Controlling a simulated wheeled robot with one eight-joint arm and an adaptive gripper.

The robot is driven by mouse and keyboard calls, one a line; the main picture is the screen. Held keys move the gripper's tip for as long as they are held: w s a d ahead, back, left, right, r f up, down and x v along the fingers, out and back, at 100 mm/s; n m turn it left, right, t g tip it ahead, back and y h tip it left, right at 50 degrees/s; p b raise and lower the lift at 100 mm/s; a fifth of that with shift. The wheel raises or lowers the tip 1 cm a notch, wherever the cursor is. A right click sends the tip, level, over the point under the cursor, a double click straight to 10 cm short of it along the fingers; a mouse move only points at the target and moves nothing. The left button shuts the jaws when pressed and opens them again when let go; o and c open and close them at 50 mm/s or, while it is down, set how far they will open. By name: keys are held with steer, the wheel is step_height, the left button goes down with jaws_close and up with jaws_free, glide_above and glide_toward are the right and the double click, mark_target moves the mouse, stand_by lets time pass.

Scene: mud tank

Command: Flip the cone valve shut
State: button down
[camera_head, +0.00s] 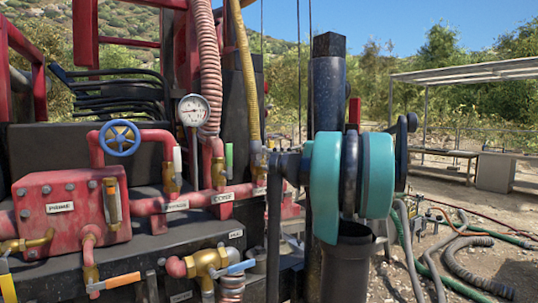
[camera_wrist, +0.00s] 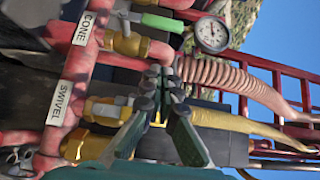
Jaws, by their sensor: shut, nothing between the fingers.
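The cone valve is a brass body (camera_wrist: 125,43) with a green lever (camera_wrist: 162,22), on a red pipe beside a "CONE" label (camera_wrist: 83,28) in the wrist view. In that sideways view the lever lies along the valve's branch. In the head view the green lever (camera_head: 228,158) stands upright above the "CONE" label (camera_head: 222,198). My gripper (camera_wrist: 161,74) is shut and empty. Its fingertips show below the green lever in the wrist view, overlapping the red elbow, apart from the lever. In the head view my teal arm joints stand at right and the fingertips cannot be made out.
The swivel valve (camera_wrist: 88,110) with a yellow hose (camera_wrist: 215,120) sits close to my fingers. A pressure gauge (camera_head: 194,110) and a ribbed pink hose (camera_head: 208,60) stand near the cone valve. A white lever (camera_head: 177,160) is to its left. Hoses (camera_head: 470,260) lie on the ground at right.

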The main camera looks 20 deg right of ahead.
mark_target(229, 161)
steer(key=w+a, duration=0.2)
steer(key=a, duration=0.8)
steer(key=shift+a, duration=0.4)
steer(key=shift+w, duration=0.1)
